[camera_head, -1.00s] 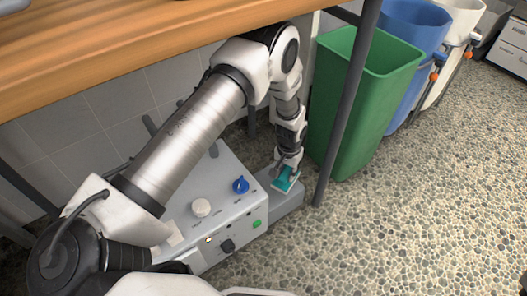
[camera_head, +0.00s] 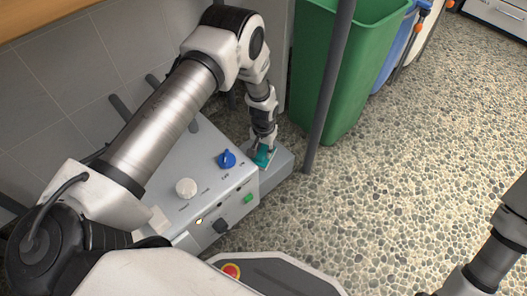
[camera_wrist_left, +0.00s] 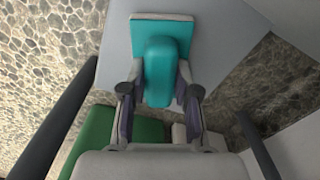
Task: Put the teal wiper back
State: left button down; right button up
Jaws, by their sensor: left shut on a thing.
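The teal wiper (camera_head: 264,157) is at the end of my left arm, over the low grey ledge (camera_head: 276,173) at the right end of the grey machine. My left gripper (camera_head: 265,146) is shut on it. In the left wrist view the wiper (camera_wrist_left: 162,66) shows a flat teal plate with a rounded teal grip between the fingers (camera_wrist_left: 160,98). The plate is over a plain grey surface; I cannot tell whether it touches. Only part of my right arm shows at the lower right of the head view; its gripper is out of the frame.
The grey machine (camera_head: 190,160) has a blue knob (camera_head: 227,159), a white knob (camera_head: 187,188) and a green button (camera_head: 248,198). A dark table leg (camera_head: 330,85) and a green bin (camera_head: 350,110) stand close right of the ledge.

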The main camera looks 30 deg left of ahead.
aim_at(264, 150)
pick_arm(q)
jog(key=shift+f, duration=0.15)
jog(key=c, duration=0.9)
grip_release()
jog(key=shift+o, duration=0.2)
notch_tip(264, 150, up, 8)
jog(key=p, duration=0.4)
